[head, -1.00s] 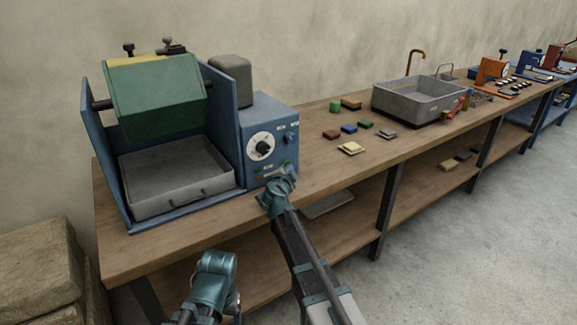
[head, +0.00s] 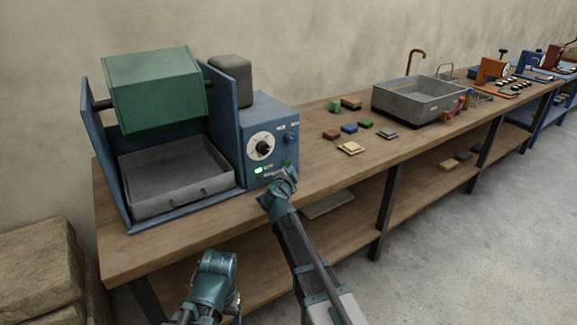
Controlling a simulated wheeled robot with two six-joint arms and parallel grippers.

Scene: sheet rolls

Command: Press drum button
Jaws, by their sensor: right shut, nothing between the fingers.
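The drum machine stands at the left end of the bench, with a green drum (head: 155,88) between blue side plates and a grey tray (head: 175,182) below it. Its blue control box (head: 270,125) carries a white dial (head: 263,146), a blue knob and a lit green button (head: 258,170). My right gripper (head: 285,173) is shut and empty at the lower front of the control box, at the right of the lit button; its tips cover part of the panel, and contact cannot be told. My left arm shows at the bottom, with its gripper fingers not clearly visible.
Several small coloured blocks (head: 349,129) lie on the wooden bench (head: 320,155) to the right of the machine. A grey sink (head: 417,100) with a brass tap stands beyond them. Stone blocks (head: 40,265) sit at the lower left.

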